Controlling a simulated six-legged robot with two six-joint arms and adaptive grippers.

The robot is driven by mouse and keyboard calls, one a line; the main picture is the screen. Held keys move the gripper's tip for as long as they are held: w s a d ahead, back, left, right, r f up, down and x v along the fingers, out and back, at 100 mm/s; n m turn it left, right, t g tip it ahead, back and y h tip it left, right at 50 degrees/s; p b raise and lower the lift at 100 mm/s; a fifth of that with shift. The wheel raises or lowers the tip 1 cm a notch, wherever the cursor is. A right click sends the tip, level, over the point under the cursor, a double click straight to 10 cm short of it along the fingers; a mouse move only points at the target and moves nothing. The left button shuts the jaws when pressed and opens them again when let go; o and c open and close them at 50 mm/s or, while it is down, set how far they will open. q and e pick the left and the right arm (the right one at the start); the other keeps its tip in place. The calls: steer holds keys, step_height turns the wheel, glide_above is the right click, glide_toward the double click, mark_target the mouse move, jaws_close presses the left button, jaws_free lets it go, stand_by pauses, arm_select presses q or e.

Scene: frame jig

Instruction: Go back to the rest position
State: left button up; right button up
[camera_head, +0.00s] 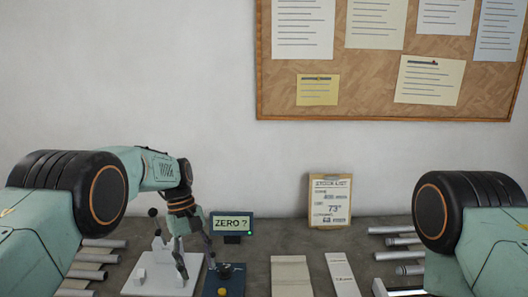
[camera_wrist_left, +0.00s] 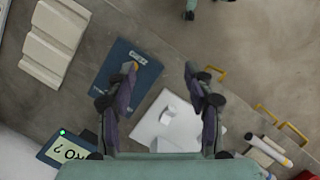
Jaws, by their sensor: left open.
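My left gripper (camera_head: 194,258) hangs over the bench at the left of the head view, its fingers pointing down. It is open, and the left wrist view shows a wide empty gap between its fingertips (camera_wrist_left: 160,72). Below it are a white plate (camera_head: 150,286) with a small white block and a dark blue plate (camera_head: 224,283) with a dark knob. Both also show in the left wrist view, the white plate (camera_wrist_left: 183,133) and the blue plate (camera_wrist_left: 115,62). My right arm comes in at the right edge, and its gripper is out of view.
A small display (camera_head: 232,224) reading "ZERO ?" stands behind the blue plate. A clipboard (camera_head: 330,201) leans on the wall. Beige blocks (camera_head: 291,276) lie mid-bench. Metal tubes lie at the left (camera_head: 90,259) and right (camera_head: 398,255). A cork board (camera_head: 380,90) hangs above.

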arm_select(q)
steer(key=s+a+f+m+t+y, duration=0.1)
steer(key=s+a+f, duration=0.2)
steer(key=s+f, duration=0.75)
steer(key=s+a+f+m+y, duration=0.1)
steer(key=s+a+f+m, duration=0.15)
steer(key=s+f, duration=0.75)
steer(key=s+a+r+m+t, duration=0.1)
steer(key=s+r+m+t, duration=0.15)
steer(key=s, duration=1.85)
step_height(320, 180, down, 24)
steer(key=b, duration=2.4)
steer(key=shift+a+f+m+b, duration=0.15)
steer(key=shift+m+b, duration=0.2)
steer(key=shift+m, duration=0.05)
arm_select(e)
step_height(320, 180, down, 24)
steer(key=shift+s+f, duration=0.15)
steer(key=shift+f, duration=0.05)
